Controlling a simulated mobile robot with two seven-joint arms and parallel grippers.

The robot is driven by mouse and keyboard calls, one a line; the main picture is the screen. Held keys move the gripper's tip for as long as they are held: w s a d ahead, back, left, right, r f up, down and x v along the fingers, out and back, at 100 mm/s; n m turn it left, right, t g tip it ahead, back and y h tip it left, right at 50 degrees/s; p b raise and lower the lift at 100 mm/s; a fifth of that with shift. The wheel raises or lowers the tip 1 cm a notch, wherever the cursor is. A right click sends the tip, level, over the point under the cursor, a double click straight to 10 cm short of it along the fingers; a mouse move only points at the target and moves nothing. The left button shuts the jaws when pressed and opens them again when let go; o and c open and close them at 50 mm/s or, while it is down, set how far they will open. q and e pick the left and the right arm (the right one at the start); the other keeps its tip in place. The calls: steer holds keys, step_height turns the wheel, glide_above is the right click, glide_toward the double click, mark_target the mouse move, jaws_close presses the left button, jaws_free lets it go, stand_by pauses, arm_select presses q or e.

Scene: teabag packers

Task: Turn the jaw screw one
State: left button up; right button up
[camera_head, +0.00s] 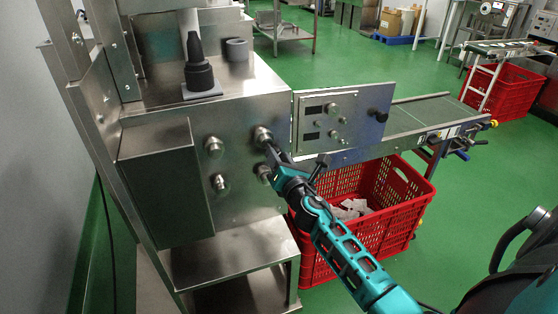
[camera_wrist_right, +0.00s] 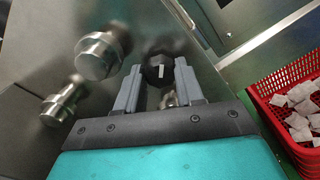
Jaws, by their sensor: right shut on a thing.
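The steel machine front carries several round metal screws. One screw (camera_head: 262,134) at the upper right of the group is at the tip of my right gripper (camera_head: 270,148). In the right wrist view, my right gripper (camera_wrist_right: 158,85) is shut on a dark knob-like screw head (camera_wrist_right: 158,70) with a pale mark on its face. Two other metal screws, one larger (camera_wrist_right: 98,54) and one lower (camera_wrist_right: 64,100), stand left of the fingers there. In the head view, other screws show at the left (camera_head: 213,145) and lower left (camera_head: 220,183). My left gripper is not in view.
A control panel (camera_head: 340,122) with knobs sits just right of the gripper. A conveyor (camera_head: 420,113) runs off to the right. A red crate (camera_head: 385,215) with white teabags stands below my right arm. A steel box (camera_head: 160,180) juts out at the left.

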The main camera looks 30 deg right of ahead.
steer(key=m+p, duration=0.1)
steer(key=m, duration=0.8)
steer(key=m+p, duration=0.2)
steer(key=m, duration=0.6)
steer(key=m+p, duration=0.2)
steer(key=m, duration=0.7)
steer(key=shift+f+m, duration=0.3)
steer(key=shift+f, duration=0.05)
stand_by(0.3)
steer(key=o, duration=1)
steer(key=shift+o, duration=0.2)
